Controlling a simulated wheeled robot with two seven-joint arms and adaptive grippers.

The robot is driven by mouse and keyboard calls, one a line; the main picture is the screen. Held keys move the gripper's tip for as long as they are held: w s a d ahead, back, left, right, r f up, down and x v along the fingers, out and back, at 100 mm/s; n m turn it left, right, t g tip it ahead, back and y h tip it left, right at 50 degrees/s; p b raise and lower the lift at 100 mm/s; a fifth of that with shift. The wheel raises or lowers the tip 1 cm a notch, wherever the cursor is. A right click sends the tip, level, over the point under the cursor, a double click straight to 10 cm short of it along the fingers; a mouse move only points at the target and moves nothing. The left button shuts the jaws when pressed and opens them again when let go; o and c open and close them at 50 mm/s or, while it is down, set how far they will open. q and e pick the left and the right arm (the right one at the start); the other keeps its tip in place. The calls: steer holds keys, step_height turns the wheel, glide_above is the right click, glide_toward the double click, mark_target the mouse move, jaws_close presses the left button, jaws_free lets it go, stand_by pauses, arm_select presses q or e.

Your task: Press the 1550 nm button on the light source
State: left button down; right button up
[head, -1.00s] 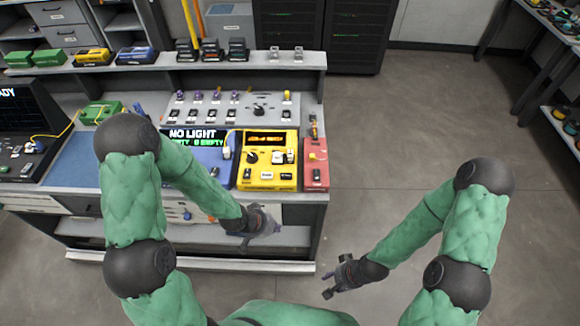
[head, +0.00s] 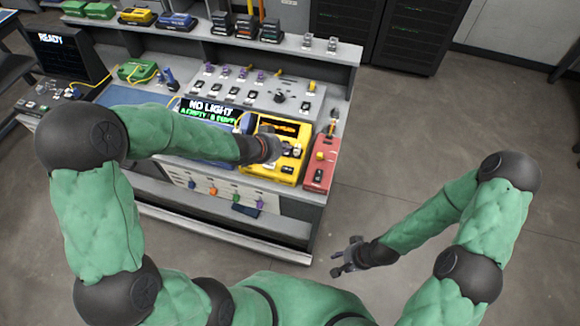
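The yellow device (head: 258,169) with an amber display (head: 290,128) and several dark and white buttons stands on the bench; I take it to be the light source. Its button labels are too small to read. My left gripper (head: 279,150) is over the middle of this device and hides part of its face. I cannot tell whether its fingers are apart or whether they touch a button. My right gripper (head: 337,262) is low, in front of the bench on the right, empty with its fingers apart.
A blue meter reading NO LIGHT (head: 208,108) is left of the yellow device, and a red device (head: 318,170) is close on its right. A sloped grey panel (head: 255,92) with connectors is behind. Open floor (head: 420,160) lies right of the bench.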

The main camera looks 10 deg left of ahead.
arm_select(q)
steer(key=shift+f, duration=0.1)
steer(key=b, duration=0.8)
glide_above(285, 170)
step_height(285, 170, down, 8)
steer(key=shift+r, duration=0.2)
steer(key=shift+f+b, duration=0.3)
steer(key=shift+f, duration=0.25)
steer(key=shift+f, duration=0.1)
stand_by(0.7)
steer(key=shift+f, duration=0.3)
steer(key=shift+f+b, duration=0.45)
steer(key=shift+b, duration=0.15)
stand_by(0.6)
steer(key=shift+r+p, duration=0.9)
steer(key=shift+p, duration=0.05)
